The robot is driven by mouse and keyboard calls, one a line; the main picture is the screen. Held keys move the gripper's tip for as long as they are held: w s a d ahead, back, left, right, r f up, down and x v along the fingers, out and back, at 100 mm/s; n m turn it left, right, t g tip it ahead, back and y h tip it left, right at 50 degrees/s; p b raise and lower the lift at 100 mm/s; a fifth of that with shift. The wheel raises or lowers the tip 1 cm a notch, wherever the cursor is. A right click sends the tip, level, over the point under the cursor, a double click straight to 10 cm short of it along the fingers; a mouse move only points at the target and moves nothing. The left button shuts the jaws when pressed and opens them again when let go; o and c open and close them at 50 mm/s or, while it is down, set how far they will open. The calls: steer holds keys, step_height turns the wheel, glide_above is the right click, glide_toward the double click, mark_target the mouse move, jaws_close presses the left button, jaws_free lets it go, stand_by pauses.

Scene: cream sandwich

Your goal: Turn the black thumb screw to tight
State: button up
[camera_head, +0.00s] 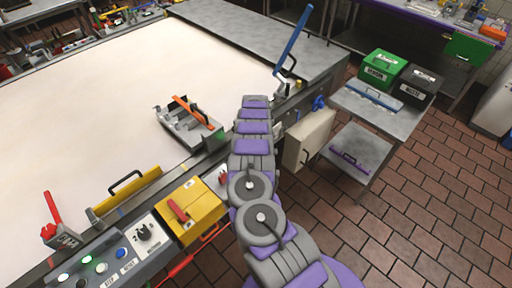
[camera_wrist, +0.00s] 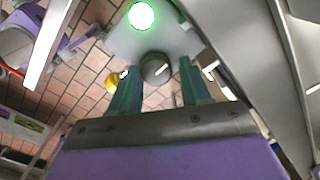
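A dark round knob (camera_wrist: 156,68) with a pale line across its face, which looks like the black thumb screw, shows in the wrist view. It sits at the lower edge of a grey plate (camera_wrist: 172,40) that carries a lit green lamp (camera_wrist: 141,15). My gripper (camera_wrist: 155,75) has two green fingers, one on each side of the knob. The fingers are apart, and gaps show between them and the knob. I cannot tell how deep they reach around it. In the head view my arm covers this spot, and neither the fingers nor the knob can be made out.
A yellow box with a red handle (camera_head: 190,212), a black selector knob (camera_head: 145,232) and a button panel (camera_head: 100,268) stand left of my arm. Tiled floor (camera_head: 430,190) is free at right.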

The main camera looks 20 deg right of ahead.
steer(key=shift+o, duration=1.4)
steer(key=shift+s, duration=0.1)
step_height(320, 180, up, 17)
steer(key=shift+a+r, duration=0.1)
